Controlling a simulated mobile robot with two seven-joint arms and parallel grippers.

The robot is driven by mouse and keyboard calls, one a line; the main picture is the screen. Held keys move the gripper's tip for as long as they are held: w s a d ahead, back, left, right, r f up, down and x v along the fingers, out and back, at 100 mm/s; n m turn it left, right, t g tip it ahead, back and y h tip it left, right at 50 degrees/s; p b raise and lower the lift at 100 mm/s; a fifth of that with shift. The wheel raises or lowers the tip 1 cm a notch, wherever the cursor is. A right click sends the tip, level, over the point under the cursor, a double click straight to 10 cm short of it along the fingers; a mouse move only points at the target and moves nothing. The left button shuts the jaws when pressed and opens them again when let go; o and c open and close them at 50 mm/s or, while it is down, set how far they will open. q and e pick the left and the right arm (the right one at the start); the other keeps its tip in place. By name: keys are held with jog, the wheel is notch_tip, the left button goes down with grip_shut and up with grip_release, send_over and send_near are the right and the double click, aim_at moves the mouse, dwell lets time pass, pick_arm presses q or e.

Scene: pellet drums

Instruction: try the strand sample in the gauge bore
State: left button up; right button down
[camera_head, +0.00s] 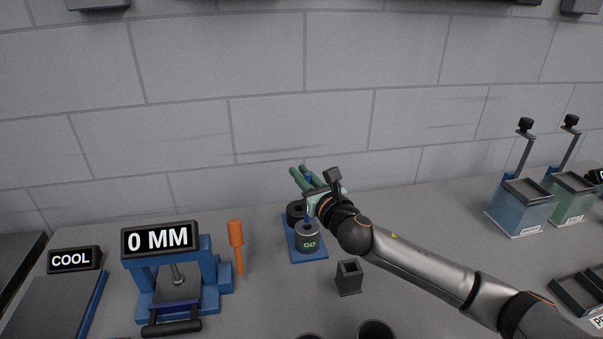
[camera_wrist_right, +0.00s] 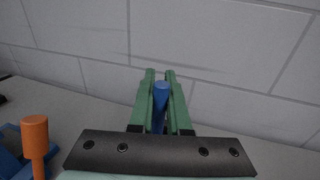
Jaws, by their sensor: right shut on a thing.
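My right gripper (camera_head: 298,175) has green fingers and is shut on the blue strand sample (camera_head: 308,180). In the right wrist view the strand (camera_wrist_right: 161,92) is a blue rod between the two fingers (camera_wrist_right: 160,75). The gripper is above the gauge, a dark cylinder marked GO (camera_head: 307,241) with a bore in its top. A blue length shows just above that bore; I cannot tell whether its end is inside. A second dark cylinder (camera_head: 295,209) stands behind on the same blue base (camera_head: 290,225), partly hidden by the gripper. My left gripper is not in view.
A blue press with a 0 MM display (camera_head: 160,240) and an orange-handled tool (camera_head: 236,235) stand to the left. A small dark square holder (camera_head: 348,278) is in front of the gauge. Lidded bins (camera_head: 522,205) stand at right. A grey wall is behind.

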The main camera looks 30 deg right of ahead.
notch_tip(320, 180, down, 8)
jog(key=b, duration=0.5)
jog(key=shift+r, duration=0.2)
dwell(3.3)
jog(key=shift+r, duration=0.2)
dwell(0.8)
